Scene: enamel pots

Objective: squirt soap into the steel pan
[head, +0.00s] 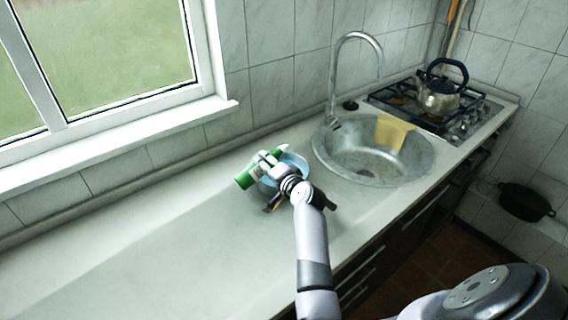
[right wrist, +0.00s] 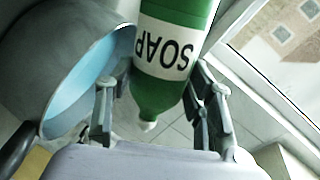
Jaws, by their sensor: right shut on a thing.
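A green soap bottle (head: 244,179) with a white label and pale tip is held tilted in my right gripper (head: 268,164), its base to the left and its tip to the right. In the right wrist view the bottle (right wrist: 175,60) shows its SOAP label upside down, between the two fingers of the gripper (right wrist: 155,105). A round pan (head: 294,163) with a light blue inside is close by, partly hidden behind my gripper. In the right wrist view the pan (right wrist: 90,85) has a grey outside and lies left of the bottle. My left gripper is not in view.
A round metal sink (head: 350,165) with a tall tap (head: 336,80) is set into the counter, a yellow cloth (head: 392,130) over its rim. A kettle (head: 438,95) stands on the stove behind. The counter (head: 130,245) at left is clear. A black pot (head: 525,201) is at the right.

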